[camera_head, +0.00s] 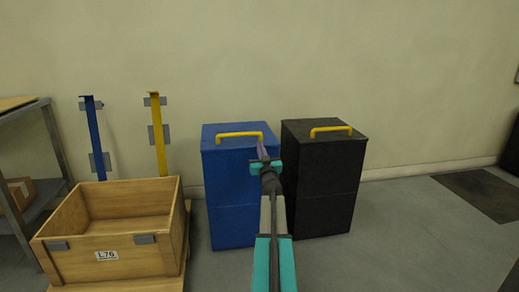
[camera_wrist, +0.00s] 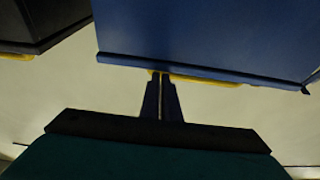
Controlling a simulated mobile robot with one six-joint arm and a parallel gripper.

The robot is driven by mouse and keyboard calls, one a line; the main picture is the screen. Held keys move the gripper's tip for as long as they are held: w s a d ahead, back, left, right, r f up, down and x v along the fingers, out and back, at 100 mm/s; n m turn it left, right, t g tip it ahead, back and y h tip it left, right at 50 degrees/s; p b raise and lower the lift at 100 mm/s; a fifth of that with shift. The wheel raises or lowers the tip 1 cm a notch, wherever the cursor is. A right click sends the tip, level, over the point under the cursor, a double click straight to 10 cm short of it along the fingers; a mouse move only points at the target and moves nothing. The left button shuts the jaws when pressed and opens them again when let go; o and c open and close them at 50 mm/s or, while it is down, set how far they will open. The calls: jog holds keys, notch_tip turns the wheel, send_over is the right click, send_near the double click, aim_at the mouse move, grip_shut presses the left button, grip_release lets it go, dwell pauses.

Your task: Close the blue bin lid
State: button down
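The blue bin (camera_head: 230,190) stands against the wall. Its blue lid (camera_head: 222,141) looks flat on top, with a yellow handle (camera_head: 238,134) upright on it. My gripper (camera_head: 261,145) is over the right side of the lid, near the handle's right end. In the wrist view my gripper's two dark fingers (camera_wrist: 160,74) are almost together, with a thin gap between them. Their tips overlap the lid's edge (camera_wrist: 215,70) and the yellow handle (camera_wrist: 205,79) in the picture. I cannot tell whether they touch either. My arm hides part of the bin's right side.
A black bin (camera_head: 322,190) with a yellow handle stands close to the blue bin's right. A wooden crate (camera_head: 120,250) labelled L76 sits at the left. Blue and yellow posts (camera_head: 159,140) stand behind it, and a grey shelf is at the far left.

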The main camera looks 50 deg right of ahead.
notch_tip(320, 180, up, 4)
jog(key=p, duration=0.4)
jog(key=p+v, duration=0.3)
jog(key=v, duration=0.7)
jog(key=shift+f, duration=0.35)
jog(key=shift+w, duration=0.1)
